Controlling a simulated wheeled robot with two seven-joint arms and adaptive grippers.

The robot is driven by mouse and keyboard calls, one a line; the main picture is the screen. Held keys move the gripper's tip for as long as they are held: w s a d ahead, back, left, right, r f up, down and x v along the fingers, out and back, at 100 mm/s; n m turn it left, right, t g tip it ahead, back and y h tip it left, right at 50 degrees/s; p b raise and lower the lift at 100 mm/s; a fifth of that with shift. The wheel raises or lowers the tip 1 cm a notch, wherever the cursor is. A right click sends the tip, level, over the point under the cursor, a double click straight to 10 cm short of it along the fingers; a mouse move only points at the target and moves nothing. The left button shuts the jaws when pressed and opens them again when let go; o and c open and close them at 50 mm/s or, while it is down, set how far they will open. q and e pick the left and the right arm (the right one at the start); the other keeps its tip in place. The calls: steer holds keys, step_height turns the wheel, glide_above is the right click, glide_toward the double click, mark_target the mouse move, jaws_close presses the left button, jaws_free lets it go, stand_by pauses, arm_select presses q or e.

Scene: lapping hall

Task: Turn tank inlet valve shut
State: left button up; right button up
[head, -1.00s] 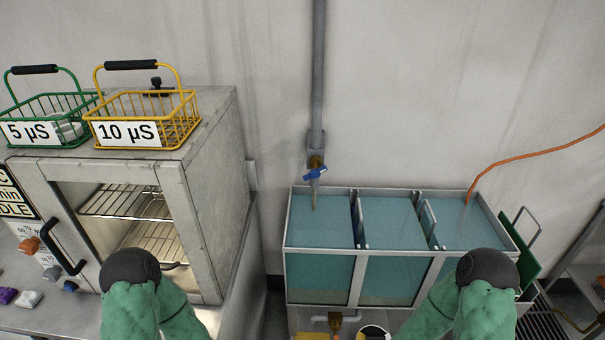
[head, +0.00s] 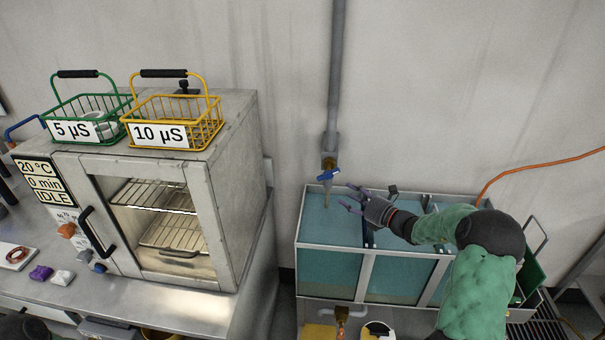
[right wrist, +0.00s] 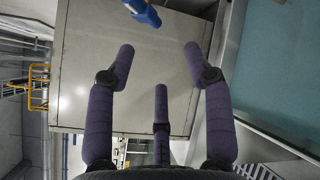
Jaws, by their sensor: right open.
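The tank inlet valve is a small brass tap with a blue handle (head: 329,175) on the grey wall pipe, above the left part of the water tank (head: 331,245). The blue handle also shows at the top edge of the right wrist view (right wrist: 145,14), partly cut off. My right gripper (head: 350,198) is open and empty over the tank, just right of and below the handle, apart from it. Its spread purple fingers also show in the right wrist view (right wrist: 158,52).
A metal oven (head: 222,190) stands left of the tank, with a green basket (head: 88,131) and a yellow basket (head: 172,118) on top. An orange hose (head: 545,162) runs into the tank's right side. The wall around the pipe is clear.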

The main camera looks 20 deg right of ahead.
mark_target(330, 175)
steer(key=shift+m+t, duration=0.3)
steer(key=shift+t, duration=0.2)
steer(key=x, duration=0.3)
steer(key=r+b+x, duration=0.1)
steer(key=x, duration=0.3)
steer(key=d+r+b+x, duration=0.1)
steer(key=x, duration=0.3)
steer(key=shift+w+d+r, duration=0.1)
steer(key=shift+w+r, duration=0.05)
steer(key=shift+w, duration=0.2)
jaws_close()
